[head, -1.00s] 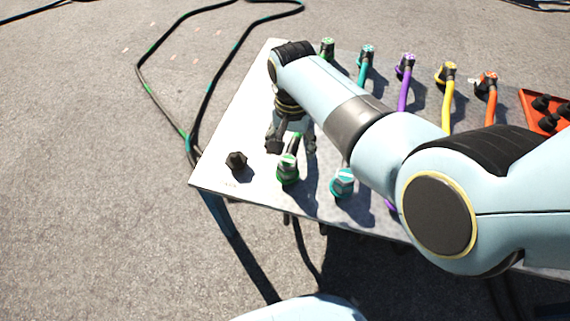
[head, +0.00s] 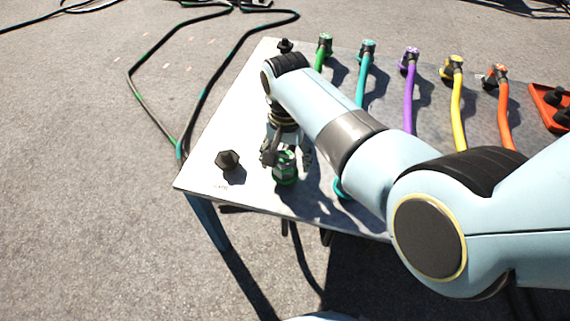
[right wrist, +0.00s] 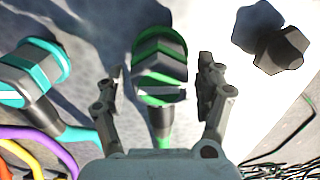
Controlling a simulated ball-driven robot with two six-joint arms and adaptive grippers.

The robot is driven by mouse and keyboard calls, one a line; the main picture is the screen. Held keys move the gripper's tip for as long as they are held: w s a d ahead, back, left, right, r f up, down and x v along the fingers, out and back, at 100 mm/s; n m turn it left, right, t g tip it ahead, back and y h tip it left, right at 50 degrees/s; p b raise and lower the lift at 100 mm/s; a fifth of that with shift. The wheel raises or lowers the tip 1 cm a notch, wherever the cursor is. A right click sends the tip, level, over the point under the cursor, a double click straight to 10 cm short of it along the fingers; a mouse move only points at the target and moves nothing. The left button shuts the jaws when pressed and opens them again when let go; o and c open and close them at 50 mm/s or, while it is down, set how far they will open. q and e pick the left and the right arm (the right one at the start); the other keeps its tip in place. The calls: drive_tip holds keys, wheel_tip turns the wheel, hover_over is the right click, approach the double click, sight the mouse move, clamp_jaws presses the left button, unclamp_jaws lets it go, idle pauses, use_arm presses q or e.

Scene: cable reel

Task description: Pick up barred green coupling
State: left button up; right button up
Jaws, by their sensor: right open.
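The green coupling (head: 285,167) with dark bars stands near the front left of the table. In the right wrist view the green coupling (right wrist: 160,62) has a grey and green barred head and a green cable running down from it. My right gripper (head: 287,158) is at the coupling. In the right wrist view the right gripper (right wrist: 163,82) is open, with one finger on each side of the coupling's head and small gaps visible. My left gripper is not in view.
A black knob (head: 228,160) stands left of the green coupling. A teal coupling (right wrist: 35,70) is on its other side. Purple (head: 409,90), yellow (head: 457,100) and orange (head: 503,105) cables lie across the table (head: 228,125). An orange tray (head: 541,104) is at the right.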

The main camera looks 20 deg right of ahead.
drive_tip(key=shift+r, duration=0.1)
drive_tip(key=c, duration=1.4)
